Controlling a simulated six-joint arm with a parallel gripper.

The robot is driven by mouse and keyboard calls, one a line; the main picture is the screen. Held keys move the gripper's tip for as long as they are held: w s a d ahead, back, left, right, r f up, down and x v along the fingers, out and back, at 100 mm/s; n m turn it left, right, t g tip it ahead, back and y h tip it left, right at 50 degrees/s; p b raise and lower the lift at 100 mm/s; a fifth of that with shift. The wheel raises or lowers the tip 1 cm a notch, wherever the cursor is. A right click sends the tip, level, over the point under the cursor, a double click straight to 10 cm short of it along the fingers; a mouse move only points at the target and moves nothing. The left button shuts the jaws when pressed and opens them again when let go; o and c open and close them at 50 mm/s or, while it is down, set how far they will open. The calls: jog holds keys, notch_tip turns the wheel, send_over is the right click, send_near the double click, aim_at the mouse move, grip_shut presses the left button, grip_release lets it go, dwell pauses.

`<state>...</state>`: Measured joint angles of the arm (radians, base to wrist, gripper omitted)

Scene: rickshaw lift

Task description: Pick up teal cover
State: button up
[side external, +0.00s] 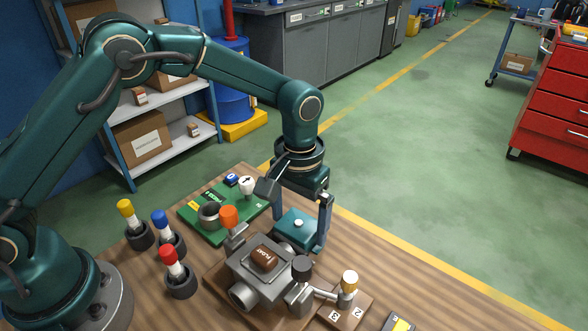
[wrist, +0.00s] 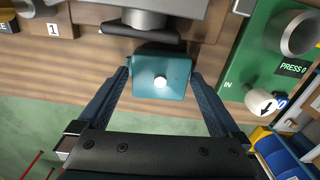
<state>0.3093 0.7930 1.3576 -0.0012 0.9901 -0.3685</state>
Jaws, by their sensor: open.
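What supports the cover is hidden.
A green board (side external: 228,226) lies to the left, with a ring and white knob. Red, blue and yellow-topped pegs stand further left. A wooden numbered piece (side external: 345,309) is at front right.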

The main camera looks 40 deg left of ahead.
jog(key=c, duration=1.2)
jog(key=shift+r, duration=0.1)
